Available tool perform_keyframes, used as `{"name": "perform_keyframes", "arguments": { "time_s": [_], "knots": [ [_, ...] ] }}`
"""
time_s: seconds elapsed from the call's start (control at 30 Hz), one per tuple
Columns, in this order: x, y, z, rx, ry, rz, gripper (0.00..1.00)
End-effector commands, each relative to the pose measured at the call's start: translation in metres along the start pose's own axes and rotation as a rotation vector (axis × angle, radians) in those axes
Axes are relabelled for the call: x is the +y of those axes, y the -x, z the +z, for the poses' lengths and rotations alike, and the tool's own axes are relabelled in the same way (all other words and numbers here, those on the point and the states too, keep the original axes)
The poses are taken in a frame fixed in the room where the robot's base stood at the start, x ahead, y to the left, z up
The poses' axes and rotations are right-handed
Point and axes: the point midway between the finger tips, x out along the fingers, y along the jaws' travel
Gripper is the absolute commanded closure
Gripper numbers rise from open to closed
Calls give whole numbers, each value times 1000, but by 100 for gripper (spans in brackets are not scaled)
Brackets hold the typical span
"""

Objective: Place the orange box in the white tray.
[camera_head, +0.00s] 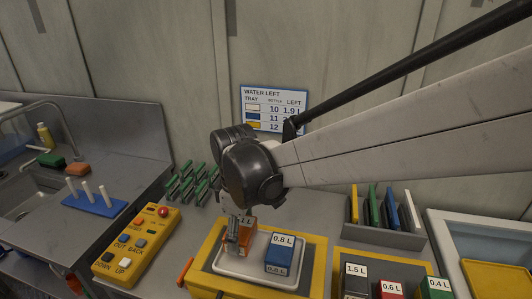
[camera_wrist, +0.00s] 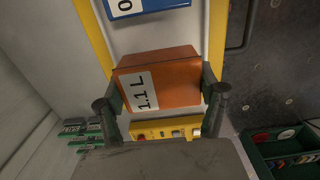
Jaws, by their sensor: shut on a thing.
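The orange box (camera_head: 248,243), labelled 1.1 L, is between the fingers of my gripper (camera_head: 234,244). The wrist view shows the orange box (camera_wrist: 165,84) with one finger of my gripper (camera_wrist: 162,105) on each side. The white tray (camera_head: 228,270) lies on a yellow-edged stand, and the orange box is over its left part. I cannot tell whether the box touches the tray floor. A blue box (camera_head: 280,254), labelled 0.8 L, stands in the tray to the right of the orange one. My gripper hides part of the orange box in the head view.
Grey, red and green boxes (camera_head: 390,288) stand on another yellow-edged stand at right. A yellow button panel (camera_head: 136,246) is at left. Green racks (camera_head: 190,185) are behind the tray. A wall sign (camera_head: 272,108) lists water amounts. A holder with coloured plates (camera_head: 385,238) is at right.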

Motion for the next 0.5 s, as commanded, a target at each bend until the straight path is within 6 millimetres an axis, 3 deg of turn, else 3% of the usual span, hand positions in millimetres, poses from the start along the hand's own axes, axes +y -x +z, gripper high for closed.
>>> {"name": "perform_keyframes", "arguments": {
  "time_s": [0.3,0.5],
  "knots": [
    [0,-36,0,0,0,0,59],
    [0,-39,0,0,0,0,59]
  ]
}}
